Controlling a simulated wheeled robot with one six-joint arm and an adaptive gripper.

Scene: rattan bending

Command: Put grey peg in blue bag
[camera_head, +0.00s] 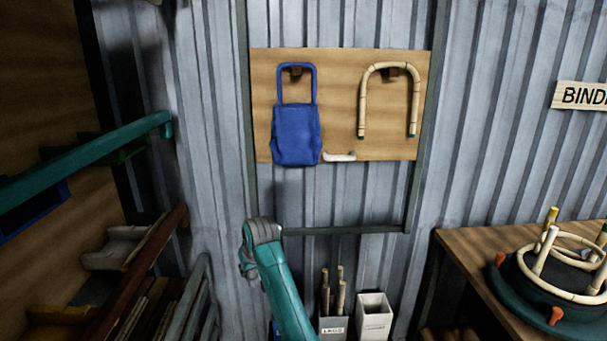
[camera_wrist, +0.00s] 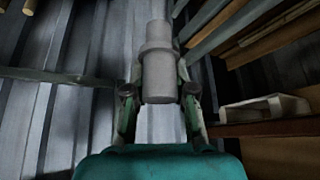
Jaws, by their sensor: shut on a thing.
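The blue bag (camera_head: 297,135) hangs by its handle from a peg on a wooden board at the upper middle of the head view. My gripper (camera_wrist: 160,85) is shut on the grey peg (camera_wrist: 159,70), a stepped cylinder that shows between its fingers in the wrist view. In the head view my teal arm rises from the bottom, and its end is below and left of the bag, apart from it. The fingers and the peg cannot be made out clearly there. The bag is not seen in the wrist view.
The wooden board (camera_head: 340,65) also holds a bent rattan hoop (camera_head: 388,68) right of the bag, and a small white item (camera_head: 339,157). Shelves (camera_head: 130,290) stand at the left. A workbench (camera_head: 470,250) with a round jig is at the right. Bins (camera_head: 373,318) stand below.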

